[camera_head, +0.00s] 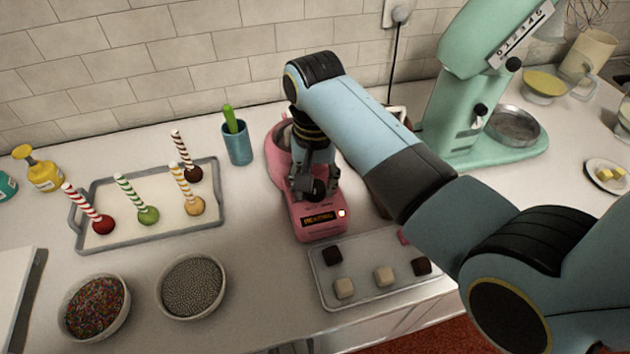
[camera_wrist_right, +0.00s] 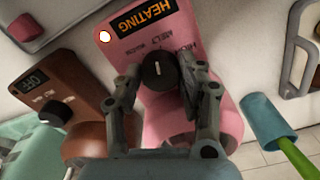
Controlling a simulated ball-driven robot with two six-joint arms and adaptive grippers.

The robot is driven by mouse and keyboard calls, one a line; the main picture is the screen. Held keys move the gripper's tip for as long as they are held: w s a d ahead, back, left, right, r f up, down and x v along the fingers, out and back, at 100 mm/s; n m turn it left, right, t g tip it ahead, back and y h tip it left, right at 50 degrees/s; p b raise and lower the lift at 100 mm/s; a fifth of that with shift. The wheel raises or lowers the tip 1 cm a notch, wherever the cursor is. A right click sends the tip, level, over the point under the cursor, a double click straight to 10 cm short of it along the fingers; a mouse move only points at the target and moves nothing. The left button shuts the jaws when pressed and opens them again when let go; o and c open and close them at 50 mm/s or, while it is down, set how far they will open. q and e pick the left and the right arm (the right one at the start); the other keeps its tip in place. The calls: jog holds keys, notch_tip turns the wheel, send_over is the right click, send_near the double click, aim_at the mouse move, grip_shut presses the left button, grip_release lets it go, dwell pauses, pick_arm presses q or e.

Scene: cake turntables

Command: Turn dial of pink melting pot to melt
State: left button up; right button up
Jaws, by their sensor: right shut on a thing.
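The pink melting pot (camera_head: 318,222) stands on the counter in the middle of the head view, and its front panel fills the middle of the right wrist view (camera_wrist_right: 205,45). Its display (camera_wrist_right: 143,16) reads HEATING, and a small light beside it glows. The black dial (camera_wrist_right: 158,71) sits below the display, with a pale mark on it. My right gripper (camera_wrist_right: 157,82) is shut on the dial, one finger at each side. In the head view the right gripper (camera_head: 314,186) reaches down over the pot and partly hides it. My left gripper is not in view.
A brown pot (camera_wrist_right: 88,100) with a display reading OFF stands beside the pink one. A tray of small blocks (camera_head: 335,302) lies in front. A blue cup (camera_head: 237,147), a cake-pop tray (camera_head: 78,222) and two sprinkle bowls stand left. A green mixer (camera_head: 455,110) stands right.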

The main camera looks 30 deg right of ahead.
aim_at(315, 186)
jog(key=shift+m, duration=0.9)
jog(key=o, duration=1.2)
jog(key=shift+r, duration=0.1)
notch_tip(315, 186, up, 12)
